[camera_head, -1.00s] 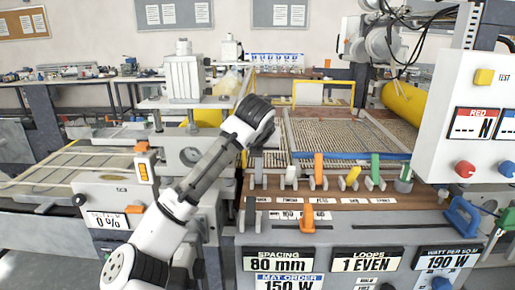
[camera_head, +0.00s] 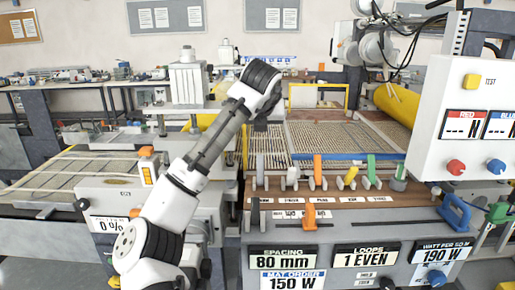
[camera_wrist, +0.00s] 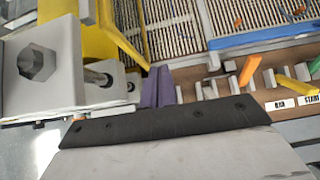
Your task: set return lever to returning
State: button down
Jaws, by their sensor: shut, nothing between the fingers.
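A row of levers stands on the brown strip of the console: a white one (camera_head: 290,178), an orange one (camera_head: 317,172), a yellow one (camera_head: 348,177) and a green one (camera_head: 371,170). Below them are a dark lever (camera_head: 255,212) and another orange lever (camera_head: 310,216). The small labels are too blurred to tell which is the return lever. My gripper (camera_head: 261,124) hangs above the left end of the row, apart from the levers. In the wrist view its purple fingers (camera_wrist: 164,76) are together and empty. The orange lever (camera_wrist: 249,71) shows to their right there.
A wire mesh bed (camera_head: 345,143) lies behind the levers, with a blue bar (camera_head: 340,157) along its front edge. A white panel (camera_head: 455,130) overhangs at the right. A grey press unit (camera_head: 183,85) stands left of my arm. A blue handle (camera_head: 455,212) projects at the console's right.

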jog(key=r, duration=0.1)
jog(key=w+r, duration=0.1)
jog(key=r, duration=0.1)
jog(key=shift+r, duration=0.25)
jog(key=shift+s+a, duration=0.1)
jog(key=shift+s, duration=0.05)
